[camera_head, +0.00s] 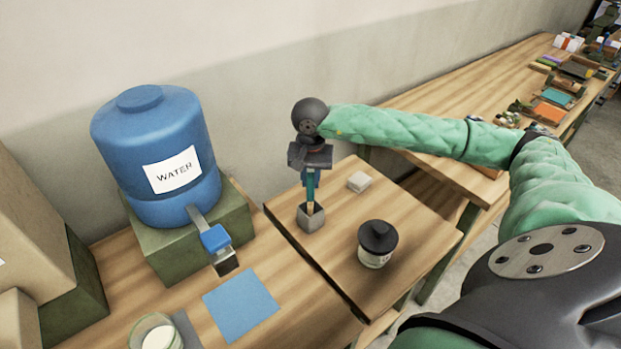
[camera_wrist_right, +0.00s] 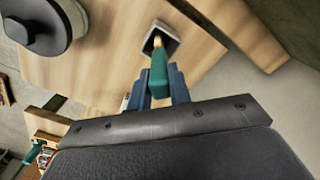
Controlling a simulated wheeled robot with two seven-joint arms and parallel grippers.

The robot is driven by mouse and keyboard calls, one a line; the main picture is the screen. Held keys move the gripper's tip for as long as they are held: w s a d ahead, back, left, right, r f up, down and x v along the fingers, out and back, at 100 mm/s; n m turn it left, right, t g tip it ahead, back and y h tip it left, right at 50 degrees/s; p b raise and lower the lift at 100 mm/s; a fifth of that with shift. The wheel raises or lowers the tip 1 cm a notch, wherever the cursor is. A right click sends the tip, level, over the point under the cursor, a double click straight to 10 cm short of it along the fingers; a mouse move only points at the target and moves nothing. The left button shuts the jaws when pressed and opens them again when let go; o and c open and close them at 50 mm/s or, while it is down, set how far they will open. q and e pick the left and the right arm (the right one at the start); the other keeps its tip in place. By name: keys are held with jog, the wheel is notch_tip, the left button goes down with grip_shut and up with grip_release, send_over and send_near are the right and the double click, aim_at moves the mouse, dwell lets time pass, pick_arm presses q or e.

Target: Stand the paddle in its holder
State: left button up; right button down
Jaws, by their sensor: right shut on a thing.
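The paddle (camera_head: 310,189) has a teal part and a wooden-coloured lower end. My right gripper (camera_head: 311,176) is shut on the teal part and holds the paddle roughly upright. The holder (camera_head: 313,223) is a small grey square cup on the wooden table, directly below the gripper. The paddle's lower end is at the holder's opening and seems to be inside it; how deep I cannot tell. In the right wrist view the paddle (camera_wrist_right: 159,76) runs from between the blue fingers (camera_wrist_right: 160,90) to the square holder (camera_wrist_right: 170,48). My left gripper is not in view.
A black-lidded jar (camera_head: 376,246) and a small white block (camera_head: 359,182) stand near the holder on the same table (camera_head: 335,262). A blue water dispenser (camera_head: 150,150) stands left, with a blue sheet (camera_head: 241,306) and a cup (camera_head: 155,333) in front. The wall is behind.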

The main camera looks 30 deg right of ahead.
jog(key=shift+f, duration=0.1)
jog(key=c, duration=1.3)
grip_release()
jog(key=shift+r+p, duration=0.3)
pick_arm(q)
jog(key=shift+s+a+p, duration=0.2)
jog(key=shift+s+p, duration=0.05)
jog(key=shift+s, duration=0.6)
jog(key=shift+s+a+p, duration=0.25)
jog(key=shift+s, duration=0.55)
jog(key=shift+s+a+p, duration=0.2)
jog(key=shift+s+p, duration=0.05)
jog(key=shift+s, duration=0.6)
pick_arm(e)
notch_tip(320, 180, up, 12)
jog(key=shift+f, duration=0.15)
